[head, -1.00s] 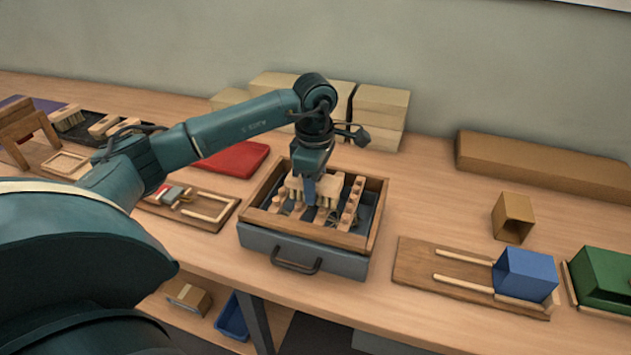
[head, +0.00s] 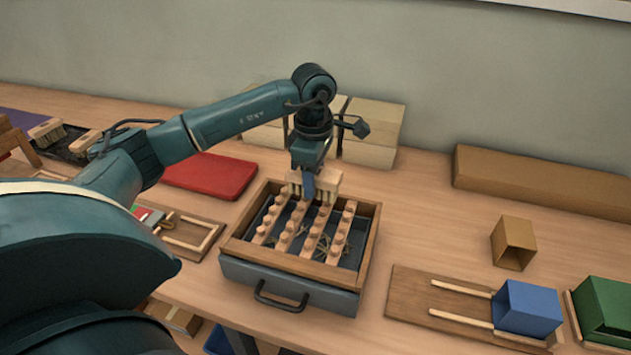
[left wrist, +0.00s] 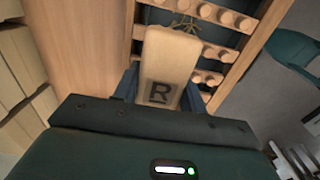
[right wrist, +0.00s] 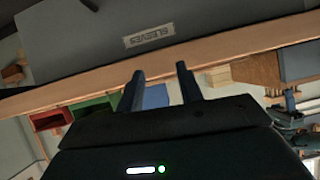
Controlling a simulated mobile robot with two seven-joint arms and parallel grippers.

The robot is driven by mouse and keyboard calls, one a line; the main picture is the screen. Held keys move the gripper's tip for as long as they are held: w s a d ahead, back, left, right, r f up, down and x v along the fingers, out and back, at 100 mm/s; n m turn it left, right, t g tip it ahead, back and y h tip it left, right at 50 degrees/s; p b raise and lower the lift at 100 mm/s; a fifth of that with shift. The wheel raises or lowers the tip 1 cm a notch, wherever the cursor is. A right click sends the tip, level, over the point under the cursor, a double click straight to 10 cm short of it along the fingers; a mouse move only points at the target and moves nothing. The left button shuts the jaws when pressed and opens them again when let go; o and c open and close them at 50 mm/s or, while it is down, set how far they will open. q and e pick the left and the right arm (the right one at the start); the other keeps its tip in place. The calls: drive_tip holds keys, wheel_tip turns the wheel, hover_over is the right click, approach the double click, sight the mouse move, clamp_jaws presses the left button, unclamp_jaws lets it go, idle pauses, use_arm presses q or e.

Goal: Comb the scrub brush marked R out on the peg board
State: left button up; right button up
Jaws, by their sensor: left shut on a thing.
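The scrub brush (left wrist: 172,55) is a pale wooden block with a black R on its top, clear in the left wrist view. In the head view the brush (head: 326,184) is at the far edge of the peg board, bristles downward. My left gripper (head: 309,190) is shut on it from above. The peg board (head: 312,243) has several wooden strips with round pegs, inside a wood-rimmed box with a grey front. Pale loose fibres lie between the strips. Whether the bristles touch the pegs is hard to tell. My right gripper (right wrist: 162,85) is open and empty, away from the board.
A red mat (head: 208,175) lies left of the box. Pale blocks (head: 372,133) stand behind it. A wooden board with rails and a blue block (head: 527,308) is at right, beside a green block (head: 605,308). An open box (head: 513,243) stands behind them. Table between is clear.

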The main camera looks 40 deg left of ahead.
use_arm(q)
drive_tip(key=shift+r+p, duration=1.6)
drive_tip(key=shift+r, duration=1)
